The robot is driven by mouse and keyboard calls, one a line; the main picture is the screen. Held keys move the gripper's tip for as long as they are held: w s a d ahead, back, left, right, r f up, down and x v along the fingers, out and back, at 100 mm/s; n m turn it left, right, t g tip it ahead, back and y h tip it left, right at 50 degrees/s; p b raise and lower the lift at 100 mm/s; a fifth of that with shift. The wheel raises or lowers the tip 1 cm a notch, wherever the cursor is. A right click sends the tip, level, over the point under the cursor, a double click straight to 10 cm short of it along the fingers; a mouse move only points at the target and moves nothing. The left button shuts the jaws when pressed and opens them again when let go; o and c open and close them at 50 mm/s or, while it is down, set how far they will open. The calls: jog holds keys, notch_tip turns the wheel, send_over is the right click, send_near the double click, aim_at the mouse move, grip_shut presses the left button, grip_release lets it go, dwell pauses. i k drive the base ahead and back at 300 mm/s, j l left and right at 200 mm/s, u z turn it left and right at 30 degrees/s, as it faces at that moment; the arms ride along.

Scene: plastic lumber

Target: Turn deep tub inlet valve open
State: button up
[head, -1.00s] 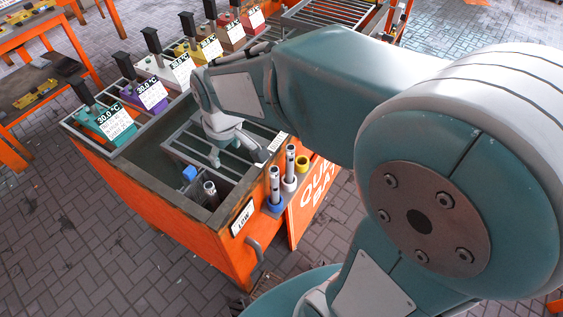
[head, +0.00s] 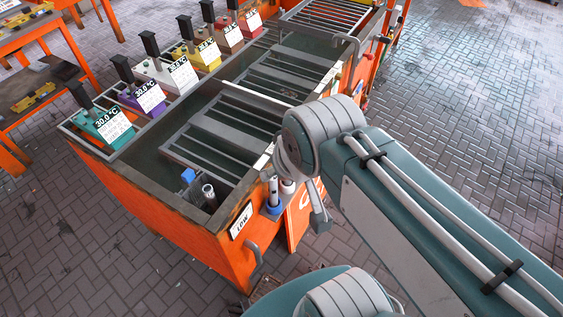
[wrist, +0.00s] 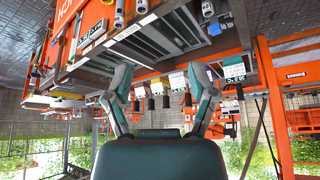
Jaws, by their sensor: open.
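The long orange tub (head: 150,205) has a grey rim, dark liquid and slatted racks inside. No inlet valve can be clearly made out. Small red and green fittings (head: 338,78) on the tub's far right side are too small to identify. My gripper (wrist: 161,74) is open and empty in the wrist view, its two fingers spread apart. The tub's side and rim show beyond the fingertips there. In the head view my wrist hangs outside the tub's right side, with one finger pointing down; the rest of the gripper is hidden.
Several coloured temperature units (head: 108,122) line the tub's left rim. A cylinder in a blue-based holder (head: 273,195) stands at the near right side, beside a "LOW" sign (head: 241,220). Orange benches (head: 40,50) stand at left. Paved floor at right is clear.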

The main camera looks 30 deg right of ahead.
aim_at(358, 90)
jog(key=k+l, duration=0.25)
jog(key=l, duration=0.25)
jog(key=l+z, duration=0.2)
jog(key=l, duration=1.25)
jog(key=i+l, duration=0.25)
jog(key=i, duration=0.15)
jog(key=i+l+z, duration=0.1)
jog(key=i, duration=0.3)
jog(key=i+l, duration=0.3)
jog(key=i+l+z, duration=0.05)
